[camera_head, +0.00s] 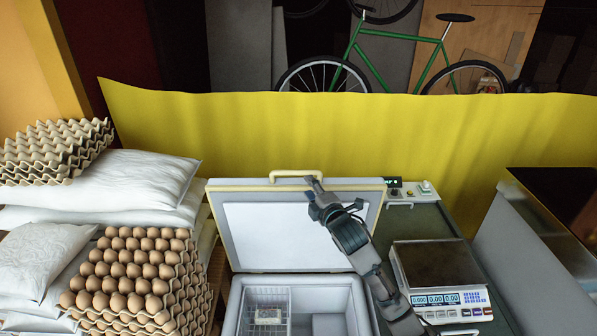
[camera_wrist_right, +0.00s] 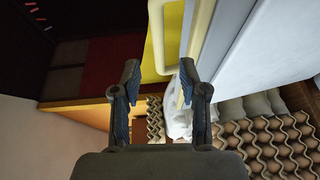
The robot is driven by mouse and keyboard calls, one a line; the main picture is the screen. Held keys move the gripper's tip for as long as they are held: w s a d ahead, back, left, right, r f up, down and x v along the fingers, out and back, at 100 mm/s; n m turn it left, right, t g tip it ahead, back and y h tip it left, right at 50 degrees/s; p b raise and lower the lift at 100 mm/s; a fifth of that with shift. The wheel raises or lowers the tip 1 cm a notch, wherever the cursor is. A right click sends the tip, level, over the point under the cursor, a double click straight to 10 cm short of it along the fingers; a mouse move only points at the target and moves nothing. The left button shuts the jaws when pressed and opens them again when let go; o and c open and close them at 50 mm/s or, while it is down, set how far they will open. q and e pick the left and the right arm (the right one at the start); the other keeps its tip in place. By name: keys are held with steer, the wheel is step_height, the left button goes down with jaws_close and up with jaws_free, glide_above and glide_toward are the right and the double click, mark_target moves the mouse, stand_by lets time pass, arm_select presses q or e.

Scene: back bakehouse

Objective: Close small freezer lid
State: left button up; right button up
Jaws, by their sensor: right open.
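The small freezer (camera_head: 238,296) stands low in the middle of the head view, with its compartment exposed. Its lid (camera_head: 255,235) stands raised and upright, pale inner face toward me, with a cream rim. A cream handle (camera_head: 292,173) sits on the lid's top edge. My right gripper (camera_head: 313,186) is open at the handle's right end, its arm crossing in front of the lid. In the right wrist view, the open fingers (camera_wrist_right: 159,72) have the handle bar (camera_wrist_right: 156,35) between them in the picture; contact cannot be told. The lid (camera_wrist_right: 265,45) fills the upper right there. My left gripper is out of view.
Inside the freezer are a wire basket (camera_head: 265,297) and a small package. Egg trays (camera_head: 135,275) and white sacks (camera_head: 125,180) are stacked at left. A scale (camera_head: 437,265) stands close at right. A yellow sheet (camera_head: 230,130) hangs behind the lid.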

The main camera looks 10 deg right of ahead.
mark_target(300, 174)
steer(key=p+x, duration=0.2)
steer(key=x, duration=0.6)
steer(key=shift+w+r, duration=0.1)
steer(key=shift+w, duration=0.05)
steer(key=shift+w+d+f, duration=0.2)
steer(key=shift+w+d, duration=0.15)
steer(key=shift+w, duration=0.3)
steer(key=shift+a, duration=0.1)
steer(key=shift+a, duration=0.2)
steer(key=shift+c, duration=0.5)
steer(key=shift+a, duration=0.2)
jaws_close()
